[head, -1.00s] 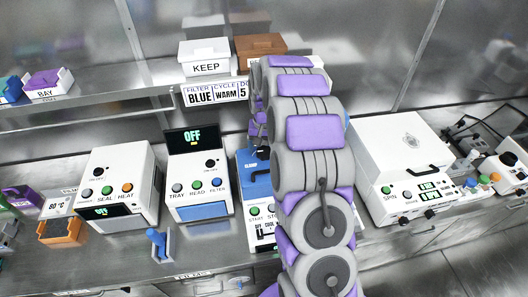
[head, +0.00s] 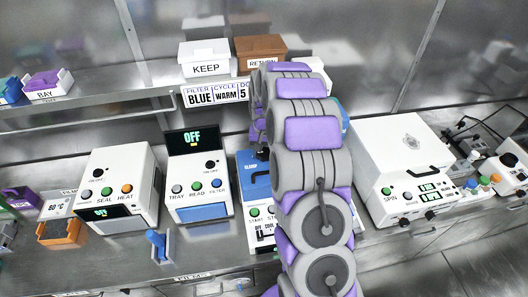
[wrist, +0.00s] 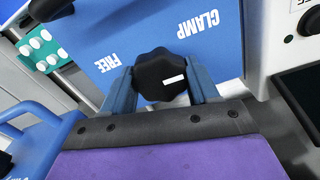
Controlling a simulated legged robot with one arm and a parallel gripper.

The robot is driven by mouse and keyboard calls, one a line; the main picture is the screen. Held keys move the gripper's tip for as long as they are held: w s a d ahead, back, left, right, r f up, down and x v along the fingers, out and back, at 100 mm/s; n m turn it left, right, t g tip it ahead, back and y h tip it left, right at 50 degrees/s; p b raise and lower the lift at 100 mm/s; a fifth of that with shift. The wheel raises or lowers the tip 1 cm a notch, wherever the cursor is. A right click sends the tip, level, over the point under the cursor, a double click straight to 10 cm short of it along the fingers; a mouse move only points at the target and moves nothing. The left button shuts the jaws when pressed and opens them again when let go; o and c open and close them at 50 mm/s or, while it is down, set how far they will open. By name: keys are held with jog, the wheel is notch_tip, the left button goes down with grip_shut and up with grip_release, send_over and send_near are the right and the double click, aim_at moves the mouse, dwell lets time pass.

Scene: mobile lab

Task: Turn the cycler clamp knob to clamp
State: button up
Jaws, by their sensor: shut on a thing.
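The cycler (head: 254,192) has a blue top and shows just left of my arm in the head view, which hides most of it. In the wrist view its blue panel (wrist: 190,42) carries the words CLAMP and FREE, seen upside down. The black lobed clamp knob (wrist: 158,68) sits beside the words and has a short white mark toward the right of its face. My gripper (wrist: 162,80) has its two blue fingers on either side of the knob and is shut on it. The head view does not show the knob clearly.
A white machine labelled READ (head: 199,172) stands left of the cycler, and a SEAL/HEAT machine (head: 115,182) is further left. A large white SPIN machine (head: 400,160) stands to the right. A blue-handled thing (head: 156,241) is near the front. White KEEP (head: 205,56) and brown RETURN (head: 260,48) bins sit above.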

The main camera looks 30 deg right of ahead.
aim_at(264, 151)
jog(key=shift+c, duration=1)
jog(key=shift+n+p, duration=0.4)
jog(key=shift+n, duration=0.3)
jog(key=o, duration=1)
jog(key=shift+o, duration=0.2)
notch_tip(264, 151, up, 17)
jog(key=p, duration=0.1)
jog(key=shift+r+p, duration=0.15)
jog(key=shift+p, duration=0.2)
